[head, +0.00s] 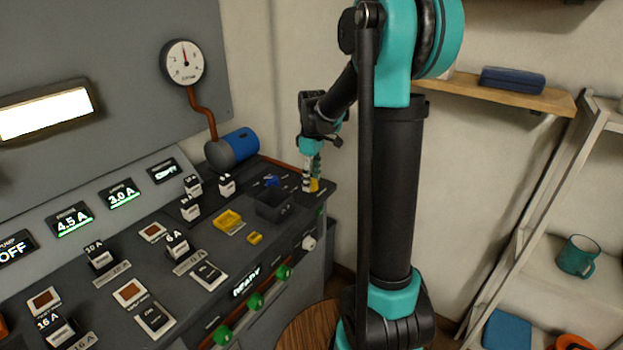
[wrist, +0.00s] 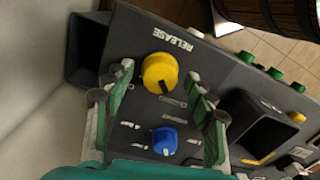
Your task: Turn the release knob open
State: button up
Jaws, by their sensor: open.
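The yellow release knob (wrist: 160,72) sits on the dark console below the upside-down word RELEASE in the wrist view. A dark mark shows on its lower edge in the picture. My gripper (wrist: 161,77) is open, with one green-padded finger on each side of the knob in the picture; I cannot tell whether either touches it. In the head view my gripper (head: 313,178) points down at the console's far right end, and a bit of yellow shows between its fingers. A blue knob (wrist: 164,140) lies closer to my palm, between the fingers in the picture.
An open dark bin (head: 273,207) is set in the console beside the knobs. Green knobs (head: 255,300) line the front edge. A gauge (head: 183,62) and a blue-ended motor (head: 232,149) stand behind. A wooden barrel (wrist: 270,12) stands below the console edge.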

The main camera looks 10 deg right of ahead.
jog(key=c, duration=1.2)
jog(key=shift+o, duration=0.2)
jog(key=m, duration=0.4)
jog(key=shift+m, duration=0.4)
jog(key=m, duration=0.4)
jog(key=shift+m, duration=0.3)
jog(key=m, duration=0.4)
jog(key=shift+t, duration=0.3)
jog(key=shift+m, duration=2.2)
